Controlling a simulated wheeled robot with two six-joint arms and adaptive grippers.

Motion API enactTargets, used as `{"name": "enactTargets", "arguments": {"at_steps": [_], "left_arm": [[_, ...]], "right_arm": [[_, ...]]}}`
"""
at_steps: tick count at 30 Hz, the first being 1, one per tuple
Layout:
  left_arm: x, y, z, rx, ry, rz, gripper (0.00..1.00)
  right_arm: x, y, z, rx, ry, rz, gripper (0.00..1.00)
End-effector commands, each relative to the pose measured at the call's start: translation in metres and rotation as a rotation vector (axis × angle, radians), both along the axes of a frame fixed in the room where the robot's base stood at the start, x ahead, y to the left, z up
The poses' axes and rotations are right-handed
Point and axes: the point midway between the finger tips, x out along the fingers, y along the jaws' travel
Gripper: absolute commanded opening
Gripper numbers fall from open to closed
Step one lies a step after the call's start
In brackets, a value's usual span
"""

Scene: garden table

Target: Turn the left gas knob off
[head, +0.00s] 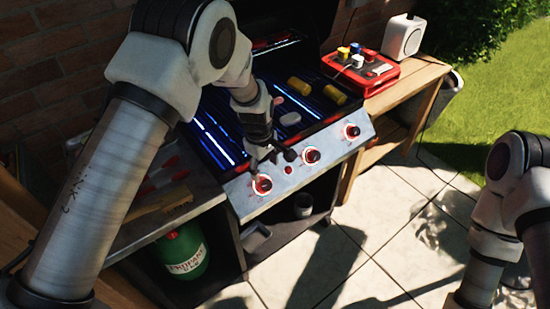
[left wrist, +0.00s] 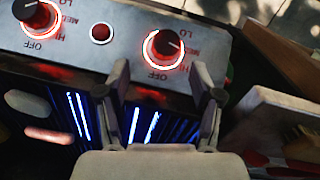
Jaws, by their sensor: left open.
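The left gas knob (head: 262,185) is on the sloped metal front panel of the grill (head: 290,178), with a lit red ring around it. In the left wrist view the same knob (left wrist: 163,46) is dark, with a small light mark on its right side, towards the MED lettering; OFF is printed below it. My left gripper (head: 262,158) is open and empty, just above the knob in the head view. In the left wrist view its fingertips (left wrist: 159,72) are spread on either side below the knob, not closed on it. My right gripper is out of view.
The middle knob (head: 311,156) and right knob (head: 351,131) also glow red; a red button (head: 289,155) sits between left and middle. Blue flames show under the grate, which holds corn (head: 299,86). A green gas bottle (head: 183,251) stands below left.

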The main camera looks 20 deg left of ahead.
Motion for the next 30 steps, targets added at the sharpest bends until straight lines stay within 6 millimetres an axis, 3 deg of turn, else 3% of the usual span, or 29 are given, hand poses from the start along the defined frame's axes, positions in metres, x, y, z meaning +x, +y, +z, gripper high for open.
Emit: {"name": "enactTargets", "arguments": {"at_steps": [5,15,23,26,28,29,30], "left_arm": [[-0.004,-0.001,-0.011,0.001,-0.004,-0.001,0.66],[0.005,-0.003,-0.072,-0.001,0.000,-0.001,0.66],[0.005,-0.003,-0.078,0.000,-0.001,-0.001,0.66],[0.005,-0.003,-0.077,0.000,-0.001,-0.001,0.37],[0.005,-0.003,-0.077,0.000,-0.001,-0.001,0.12],[0.005,-0.003,-0.077,-0.001,0.000,-0.001,0.05],[0.005,-0.003,-0.078,-0.001,0.000,-0.001,0.05]], "right_arm": [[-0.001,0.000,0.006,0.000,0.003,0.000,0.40],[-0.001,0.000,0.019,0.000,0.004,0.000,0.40],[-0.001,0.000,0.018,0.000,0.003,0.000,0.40],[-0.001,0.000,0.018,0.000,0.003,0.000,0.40],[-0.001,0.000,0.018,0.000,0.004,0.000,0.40],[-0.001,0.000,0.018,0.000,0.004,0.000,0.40],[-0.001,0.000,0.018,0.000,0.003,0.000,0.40]]}}
